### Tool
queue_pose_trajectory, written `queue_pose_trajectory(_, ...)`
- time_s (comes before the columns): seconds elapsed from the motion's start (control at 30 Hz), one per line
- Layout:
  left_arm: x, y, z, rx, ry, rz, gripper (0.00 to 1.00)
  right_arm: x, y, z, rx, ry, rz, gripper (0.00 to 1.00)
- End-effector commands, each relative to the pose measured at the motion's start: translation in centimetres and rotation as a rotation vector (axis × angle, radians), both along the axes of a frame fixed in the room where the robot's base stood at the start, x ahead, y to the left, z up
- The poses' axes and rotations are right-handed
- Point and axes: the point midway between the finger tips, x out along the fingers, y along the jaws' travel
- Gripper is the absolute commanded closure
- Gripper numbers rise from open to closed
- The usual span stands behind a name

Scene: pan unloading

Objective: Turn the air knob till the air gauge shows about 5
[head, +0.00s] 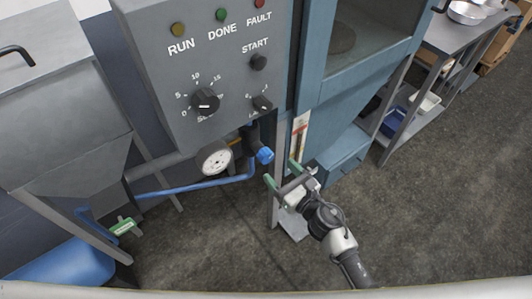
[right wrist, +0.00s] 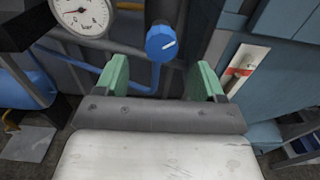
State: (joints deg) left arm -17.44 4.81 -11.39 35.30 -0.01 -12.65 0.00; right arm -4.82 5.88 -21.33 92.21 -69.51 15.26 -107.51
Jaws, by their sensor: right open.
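The air knob (head: 265,155) is a blue knob on a dark fitting below the grey control panel. In the right wrist view it (right wrist: 162,43) sits ahead of the fingers, centred between them, with a pale mark line. The white round air gauge (head: 215,162) is left of it, and its upper part is cut off in the right wrist view (right wrist: 83,15); I cannot read its value surely. My right gripper (head: 281,173) has green fingers, spread open and empty, just short of the knob and apart from it. My left gripper is not in view.
The control panel (head: 215,70) with lamps and black knobs overhangs the gauge. A blue pipe (head: 195,187) runs left from the fitting. A grey post (head: 278,190) and blue cabinet (head: 340,155) stand close to my right gripper.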

Motion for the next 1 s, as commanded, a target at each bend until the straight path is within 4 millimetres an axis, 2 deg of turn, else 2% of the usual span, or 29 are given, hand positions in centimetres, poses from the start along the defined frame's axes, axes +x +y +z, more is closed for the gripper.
queue_pose_trajectory(0.1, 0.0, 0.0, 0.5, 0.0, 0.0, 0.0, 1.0, 2.1, 1.5, 0.2, 0.003, 0.001, -0.002, 0.31)
queue_pose_trajectory(0.3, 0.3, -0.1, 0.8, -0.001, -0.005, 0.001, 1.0, 4.6, 3.2, 0.1, 0.004, 0.003, -0.002, 0.31)
queue_pose_trajectory(0.5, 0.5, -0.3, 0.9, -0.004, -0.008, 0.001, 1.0, 5.6, 4.0, 0.0, 0.003, 0.003, -0.002, 0.31)
queue_pose_trajectory(0.77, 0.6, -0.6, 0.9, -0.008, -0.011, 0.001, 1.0, 5.6, 4.1, 0.0, 0.003, 0.003, -0.002, 0.31)
queue_pose_trajectory(1.0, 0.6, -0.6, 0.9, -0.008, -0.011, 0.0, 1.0, 5.6, 4.1, 0.0, 0.003, 0.004, -0.002, 0.66)
